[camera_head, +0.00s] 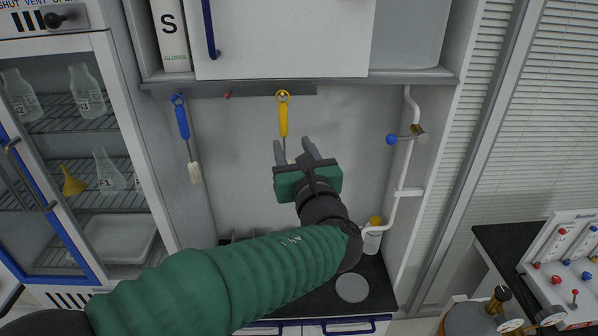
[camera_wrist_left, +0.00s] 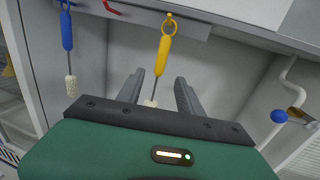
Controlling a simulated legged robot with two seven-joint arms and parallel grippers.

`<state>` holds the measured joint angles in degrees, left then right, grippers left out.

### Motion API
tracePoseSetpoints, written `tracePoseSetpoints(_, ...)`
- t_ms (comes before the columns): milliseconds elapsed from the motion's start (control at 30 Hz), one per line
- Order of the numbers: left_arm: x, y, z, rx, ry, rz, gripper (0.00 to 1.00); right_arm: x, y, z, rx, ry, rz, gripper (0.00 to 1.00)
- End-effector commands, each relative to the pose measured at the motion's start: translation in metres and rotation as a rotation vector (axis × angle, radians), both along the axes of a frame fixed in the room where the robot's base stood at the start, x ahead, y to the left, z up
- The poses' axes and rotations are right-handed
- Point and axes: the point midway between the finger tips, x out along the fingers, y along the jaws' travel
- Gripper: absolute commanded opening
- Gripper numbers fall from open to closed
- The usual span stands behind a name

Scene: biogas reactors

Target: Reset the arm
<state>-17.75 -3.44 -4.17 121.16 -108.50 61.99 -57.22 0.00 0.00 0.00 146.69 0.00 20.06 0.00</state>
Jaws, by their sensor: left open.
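My left arm (camera_head: 230,285), in a green sleeve, reaches from the lower left toward the back wall. My left gripper (camera_head: 297,148) is open, with its two dark fingers pointing up at the wall. In the left wrist view the gripper (camera_wrist_left: 160,95) shows its fingers apart. A yellow-handled brush (camera_head: 284,120) hangs from a rail in front of them. Its lower end lies in line with the gap between the fingers in the left wrist view (camera_wrist_left: 163,55); I cannot tell whether they touch. My right gripper is not in view.
A blue-handled brush (camera_head: 183,122) hangs to the left, beside a red hook (camera_head: 228,95). A white pipe with a blue-knobbed valve (camera_head: 392,140) runs at right. A glass-fronted cabinet (camera_head: 75,150) stands left. A white cupboard (camera_head: 285,40) overhangs the dark counter (camera_head: 375,290).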

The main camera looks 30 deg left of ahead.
Motion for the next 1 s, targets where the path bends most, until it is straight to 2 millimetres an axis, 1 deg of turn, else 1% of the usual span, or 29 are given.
tracePoseSetpoints(33,-0.009,-0.010,-0.004,0.000,-0.003,-0.005,0.43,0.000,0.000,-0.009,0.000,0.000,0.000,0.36)
tracePoseSetpoints(100,-0.019,-0.020,-0.004,0.000,-0.001,-0.003,0.43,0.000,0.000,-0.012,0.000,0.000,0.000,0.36)
tracePoseSetpoints(200,-0.028,-0.029,-0.003,0.000,0.000,-0.002,0.43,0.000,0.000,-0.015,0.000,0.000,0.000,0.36)
tracePoseSetpoints(300,-0.033,-0.033,-0.002,0.001,0.001,0.000,0.43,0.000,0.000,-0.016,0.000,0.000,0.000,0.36)
tracePoseSetpoints(433,-0.034,-0.033,-0.004,-0.003,0.004,0.001,0.43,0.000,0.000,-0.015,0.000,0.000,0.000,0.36)
tracePoseSetpoints(467,-0.034,-0.032,-0.007,-0.014,0.007,0.004,0.43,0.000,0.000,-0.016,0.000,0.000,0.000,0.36)
tracePoseSetpoints(533,-0.035,-0.027,-0.029,-0.077,0.025,0.016,0.43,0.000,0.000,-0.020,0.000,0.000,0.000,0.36)
tracePoseSetpoints(567,-0.037,-0.023,-0.045,-0.122,0.036,0.027,0.43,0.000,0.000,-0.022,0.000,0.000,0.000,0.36)
tracePoseSetpoints(667,-0.049,-0.011,-0.120,-0.360,0.080,0.096,0.43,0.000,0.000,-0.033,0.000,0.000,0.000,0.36)
tracePoseSetpoints(700,-0.058,-0.008,-0.156,-0.484,0.092,0.141,0.43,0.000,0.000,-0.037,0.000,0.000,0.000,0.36)
tracePoseSetpoints(767,-0.075,-0.007,-0.209,-0.684,0.095,0.229,0.43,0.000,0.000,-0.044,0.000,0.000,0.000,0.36)
tracePoseSetpoints(800,-0.088,-0.009,-0.245,-0.823,0.086,0.302,0.43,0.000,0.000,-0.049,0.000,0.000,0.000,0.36)
tracePoseSetpoints(867,-0.110,-0.017,-0.296,-1.039,0.053,0.435,0.43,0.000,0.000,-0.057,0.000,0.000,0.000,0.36)
tracePoseSetpoints(900,-0.126,-0.025,-0.329,-1.192,0.012,0.544,0.43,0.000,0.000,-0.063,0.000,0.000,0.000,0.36)
tracePoseSetpoints(967,-0.150,-0.042,-0.376,-1.429,-0.089,0.747,0.43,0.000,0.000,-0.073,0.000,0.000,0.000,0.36)
tracePoseSetpoints(1000,-0.163,-0.055,-0.403,-1.583,-0.187,0.901,0.43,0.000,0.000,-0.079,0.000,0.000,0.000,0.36)
